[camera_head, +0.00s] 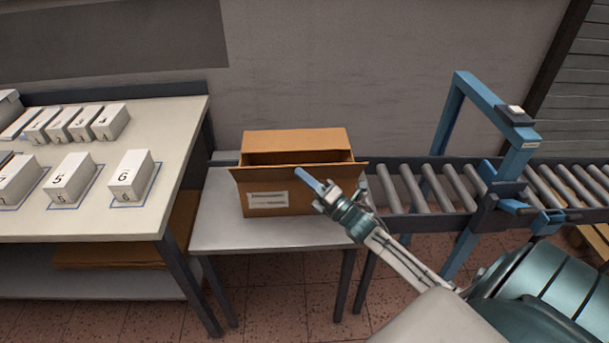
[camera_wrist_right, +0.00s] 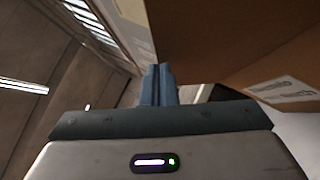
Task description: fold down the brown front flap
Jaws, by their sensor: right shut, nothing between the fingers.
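The open cardboard box (camera_head: 285,203) stands on a small grey table, with a white label on its front wall. Its brown front flap (camera_head: 262,174) shows as a narrow strip along the front top edge, wider than the box; its exact tilt is hard to tell. My right gripper (camera_head: 305,177) is shut and empty, its blue fingertips in front of the flap's middle in the head view. In the right wrist view the fingertips (camera_wrist_right: 158,85) are beside a brown cardboard panel (camera_wrist_right: 205,40); I cannot tell whether they touch it. My left gripper is out of view.
The box's back flap (camera_head: 295,138) stands up. The small table (camera_head: 220,225) has bare room left of the box. A roller conveyor (camera_head: 440,190) with a blue frame (camera_head: 450,115) lies right. A larger table (camera_head: 105,222) at left holds several numbered white blocks.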

